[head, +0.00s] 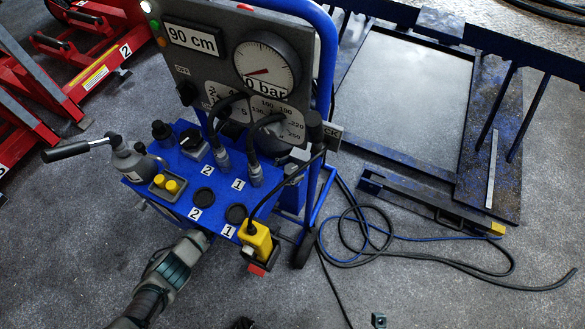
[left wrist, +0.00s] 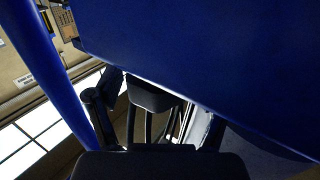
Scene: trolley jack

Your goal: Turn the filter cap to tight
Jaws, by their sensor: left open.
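The blue jack trolley (head: 178,178) stands in the middle of the head view. A black ribbed cap (head: 161,131) sits upright on its top at the back left; it may be the filter cap, but I see no label or tightness mark. My left gripper (head: 198,240) is at the trolley's front edge, well short of that cap, with its tips partly hidden by the edge. In the left wrist view the open fingers (left wrist: 155,112) show below a large blue panel (left wrist: 215,60), with no cap between them. My right gripper is not in view.
A grey pump with a black handle (head: 66,150) sticks out left. A yellow pendant (head: 257,242) hangs at the front right. Hoses (head: 253,165) rise to the gauge panel (head: 205,65). Cables (head: 375,225) lie on the floor; a blue frame (head: 400,160) stands right, red jacks (head: 95,75) left.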

